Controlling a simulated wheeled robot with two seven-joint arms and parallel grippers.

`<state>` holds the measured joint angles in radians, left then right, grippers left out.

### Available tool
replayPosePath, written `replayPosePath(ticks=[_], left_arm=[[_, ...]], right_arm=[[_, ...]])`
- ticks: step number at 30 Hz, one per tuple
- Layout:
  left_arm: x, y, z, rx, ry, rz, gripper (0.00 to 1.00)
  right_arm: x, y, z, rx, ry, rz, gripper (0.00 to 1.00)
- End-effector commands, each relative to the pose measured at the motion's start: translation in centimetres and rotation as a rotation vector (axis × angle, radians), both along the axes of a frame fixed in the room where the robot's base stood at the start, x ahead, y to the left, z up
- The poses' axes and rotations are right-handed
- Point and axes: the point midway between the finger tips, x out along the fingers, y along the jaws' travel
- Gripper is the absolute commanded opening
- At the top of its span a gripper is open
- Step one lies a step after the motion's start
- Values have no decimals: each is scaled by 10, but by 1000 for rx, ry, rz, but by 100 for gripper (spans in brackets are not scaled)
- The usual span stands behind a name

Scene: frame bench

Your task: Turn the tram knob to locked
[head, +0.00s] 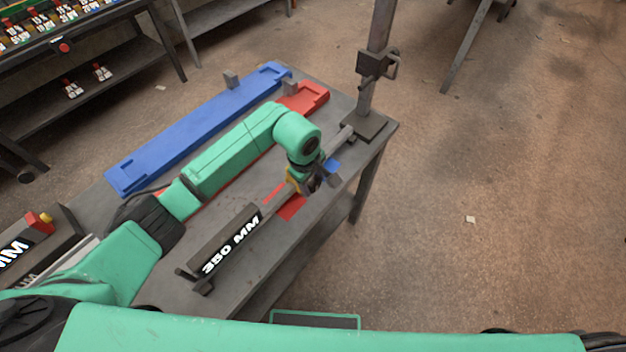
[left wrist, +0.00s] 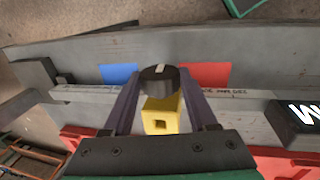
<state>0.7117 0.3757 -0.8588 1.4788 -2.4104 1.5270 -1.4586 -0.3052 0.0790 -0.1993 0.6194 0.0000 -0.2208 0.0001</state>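The tram is a yellow block (left wrist: 162,116) on a grey rail (left wrist: 75,93), topped by a black round knob (left wrist: 157,82). The knob's white mark points away, toward the gap between a blue patch (left wrist: 118,74) and a red patch (left wrist: 206,75). My left gripper (left wrist: 158,75) is open, with one finger on each side of the knob and the tram; a narrow gap shows beside the knob. In the head view my left gripper (head: 313,187) is at the rail and hides the knob; a bit of the yellow block (head: 292,178) shows. My right gripper is out of view.
A dark block marked 350 MM (head: 230,242) sits at the rail's near end. A long blue part (head: 195,130) and a red part (head: 312,95) lie on the grey bench (head: 165,290). A metal post (head: 375,60) stands at the far corner. Floor lies open to the right.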

Motion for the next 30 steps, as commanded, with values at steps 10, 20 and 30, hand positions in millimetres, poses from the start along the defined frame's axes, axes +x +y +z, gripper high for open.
replayPosePath(ticks=[10,20,30], left_arm=[[2,-1,-1,28,34,1,3],[6,-3,-6,151,200,3,3],[8,-6,-6,291,397,2,3]], right_arm=[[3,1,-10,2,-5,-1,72],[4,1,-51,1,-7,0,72],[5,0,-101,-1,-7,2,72]])
